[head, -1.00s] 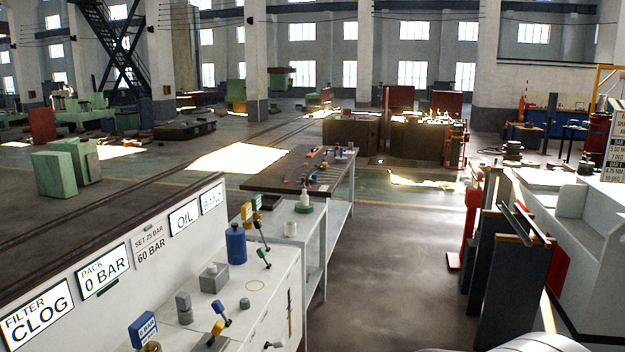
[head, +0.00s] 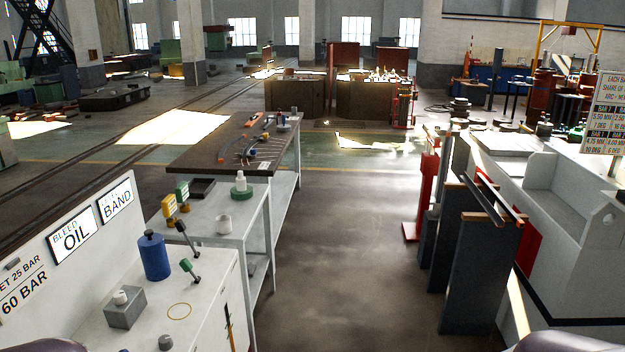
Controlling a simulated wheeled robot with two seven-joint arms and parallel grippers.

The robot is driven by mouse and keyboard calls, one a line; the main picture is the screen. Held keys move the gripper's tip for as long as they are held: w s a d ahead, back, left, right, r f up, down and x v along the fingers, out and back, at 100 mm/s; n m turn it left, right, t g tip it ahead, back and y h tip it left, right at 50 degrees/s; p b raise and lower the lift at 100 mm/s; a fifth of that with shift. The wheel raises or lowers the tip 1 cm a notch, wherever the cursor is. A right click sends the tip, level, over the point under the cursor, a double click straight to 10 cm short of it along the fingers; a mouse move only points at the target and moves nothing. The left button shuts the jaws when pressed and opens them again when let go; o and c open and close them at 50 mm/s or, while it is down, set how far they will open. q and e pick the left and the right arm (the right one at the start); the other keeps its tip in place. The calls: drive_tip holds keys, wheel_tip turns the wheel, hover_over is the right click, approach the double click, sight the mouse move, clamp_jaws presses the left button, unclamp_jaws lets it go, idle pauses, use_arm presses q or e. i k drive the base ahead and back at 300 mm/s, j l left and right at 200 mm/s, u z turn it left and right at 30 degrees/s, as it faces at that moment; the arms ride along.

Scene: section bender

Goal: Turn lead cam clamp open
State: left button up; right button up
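I cannot make out a lead cam clamp in the head view. Neither of my grippers shows. Only small rounded pieces, probably of my own arms, show at the bottom left and bottom right edges.
A white cabinet (head: 205,305) with a blue bottle (head: 154,257) and a grey block (head: 125,307) stands at the near left. Behind it is a dark-topped workbench (head: 205,157). Dark upright panels (head: 475,285) and a white machine (head: 590,240) stand right. The middle floor is clear.

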sight(253, 154)
drive_tip(key=i+z, duration=0.1)
drive_tip(key=i, duration=3.75)
drive_tip(key=i+l+u, duration=0.15)
drive_tip(key=i, duration=0.6)
drive_tip(key=i+l, duration=0.15)
drive_tip(key=i, duration=0.55)
drive_tip(key=i+l+u, duration=0.1)
drive_tip(key=i+u, duration=0.25)
drive_tip(key=i+l+u, duration=0.35)
drive_tip(key=i, duration=0.15)
drive_tip(key=i+l+u, duration=0.25)
drive_tip(key=i+u, duration=0.15)
